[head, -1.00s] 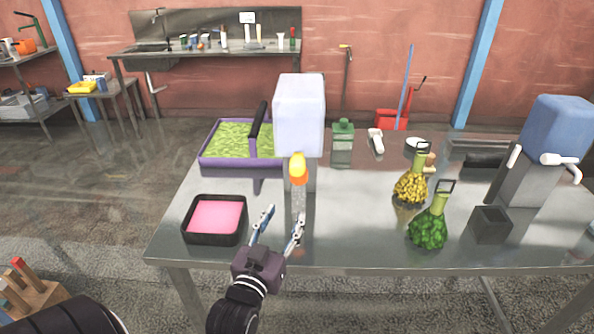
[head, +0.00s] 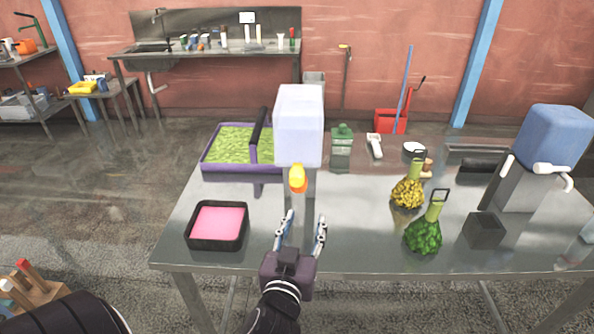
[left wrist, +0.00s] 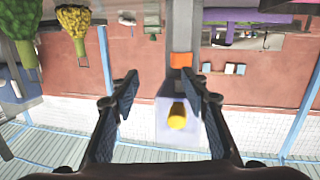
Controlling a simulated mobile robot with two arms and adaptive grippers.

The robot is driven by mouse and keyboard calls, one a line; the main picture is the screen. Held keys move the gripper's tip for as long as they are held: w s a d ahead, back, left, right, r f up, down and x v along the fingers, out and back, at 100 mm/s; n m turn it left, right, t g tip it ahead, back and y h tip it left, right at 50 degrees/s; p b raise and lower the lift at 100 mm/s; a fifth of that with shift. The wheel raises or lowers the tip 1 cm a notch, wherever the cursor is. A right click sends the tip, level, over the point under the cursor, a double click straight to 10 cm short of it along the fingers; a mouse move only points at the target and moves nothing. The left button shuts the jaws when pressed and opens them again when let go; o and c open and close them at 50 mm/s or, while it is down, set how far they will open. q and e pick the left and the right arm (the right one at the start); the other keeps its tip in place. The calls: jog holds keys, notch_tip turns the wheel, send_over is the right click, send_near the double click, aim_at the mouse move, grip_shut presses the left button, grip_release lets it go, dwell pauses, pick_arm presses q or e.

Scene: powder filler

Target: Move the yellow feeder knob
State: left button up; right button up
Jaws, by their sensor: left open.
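The yellow feeder knob (head: 297,178) is on the front of a feeder with a pale, box-shaped hopper (head: 299,124) on a grey stand. An orange part (left wrist: 181,60) also shows there. My right gripper is not in view.
A black tray with pink contents (head: 190,230) stands left of the gripper. A purple tray (head: 204,161) of green material is behind it. The table between is clear.

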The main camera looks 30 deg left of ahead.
aim_at(297, 183)
pick_arm(q)
jog(key=s+r+n+y+p, duration=0.2)
jog(key=s+r+n+y, duration=0.15)
jog(key=r, duration=0.45)
jog(key=p+x, duration=0.3)
jog(key=x, duration=0.4)
jog(key=shift+w+a+p, duration=0.1)
jog(key=shift+a+p, duration=0.05)
jog(key=shift+p, duration=0.25)
jog(key=shift+w+a+f, duration=0.1)
jog(key=shift+w+a, duration=0.1)
jog(key=shift+w, duration=0.1)
grip_shut()
